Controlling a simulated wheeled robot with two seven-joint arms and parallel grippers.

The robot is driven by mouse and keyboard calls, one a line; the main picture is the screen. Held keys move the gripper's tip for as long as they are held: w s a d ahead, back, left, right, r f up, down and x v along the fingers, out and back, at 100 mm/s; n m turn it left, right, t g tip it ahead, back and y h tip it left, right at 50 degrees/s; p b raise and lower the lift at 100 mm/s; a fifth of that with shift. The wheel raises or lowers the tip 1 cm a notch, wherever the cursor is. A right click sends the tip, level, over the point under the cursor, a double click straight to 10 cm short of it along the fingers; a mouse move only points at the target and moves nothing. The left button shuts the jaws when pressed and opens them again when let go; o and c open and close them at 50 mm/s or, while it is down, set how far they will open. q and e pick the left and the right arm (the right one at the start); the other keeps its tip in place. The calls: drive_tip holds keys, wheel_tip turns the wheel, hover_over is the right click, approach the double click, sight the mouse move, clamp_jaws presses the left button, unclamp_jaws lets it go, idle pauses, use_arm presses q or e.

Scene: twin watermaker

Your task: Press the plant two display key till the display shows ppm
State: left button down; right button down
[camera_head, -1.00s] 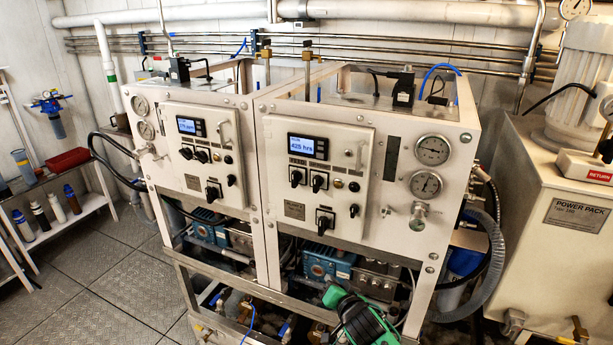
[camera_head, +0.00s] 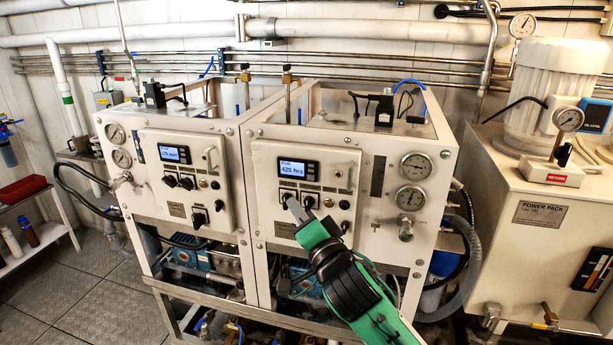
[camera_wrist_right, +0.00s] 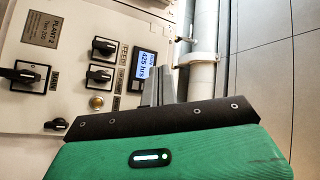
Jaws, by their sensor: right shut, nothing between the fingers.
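The plant two panel (camera_head: 335,170) is the right-hand white panel in the head view. Its lit blue display (camera_head: 292,169) reads 425 hrs. The display also shows in the wrist view (camera_wrist_right: 145,67), turned on its side, again reading 425 hrs, near a plate marked PLANT 2 (camera_wrist_right: 42,30). Small keys at the display's edge (camera_head: 313,170) are too small to tell apart. My right gripper (camera_head: 290,202) is shut and empty, its tips in front of the panel below the display. In the wrist view its grey fingers (camera_wrist_right: 159,88) overlap the display's edge; contact cannot be told. My left gripper is out of view.
Black rotary switches (camera_wrist_right: 103,47) sit close by the display. The plant one panel (camera_head: 184,180) is to the left with its own lit display. Gauges (camera_head: 416,166) and a valve are to the right. A power pack (camera_head: 535,230) stands far right.

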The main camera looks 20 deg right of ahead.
sight(311, 177)
drive_tip(key=shift+d, duration=0.2)
drive_tip(key=shift+w+d, duration=0.8)
drive_tip(key=shift+w, duration=0.4)
drive_tip(key=shift+w+d, duration=0.8)
drive_tip(key=shift+w, duration=0.45)
drive_tip(key=shift+w+d, duration=0.8)
drive_tip(key=shift+w, duration=0.4)
drive_tip(key=shift+w+d, duration=0.2)
drive_tip(key=shift+w, duration=0.15)
drive_tip(key=shift+w+d+r, duration=0.1)
drive_tip(key=shift+w+d, duration=0.1)
drive_tip(key=shift+w, duration=0.05)
idle(0.5)
drive_tip(key=shift+s+a, duration=0.4)
drive_tip(key=shift+s, duration=0.25)
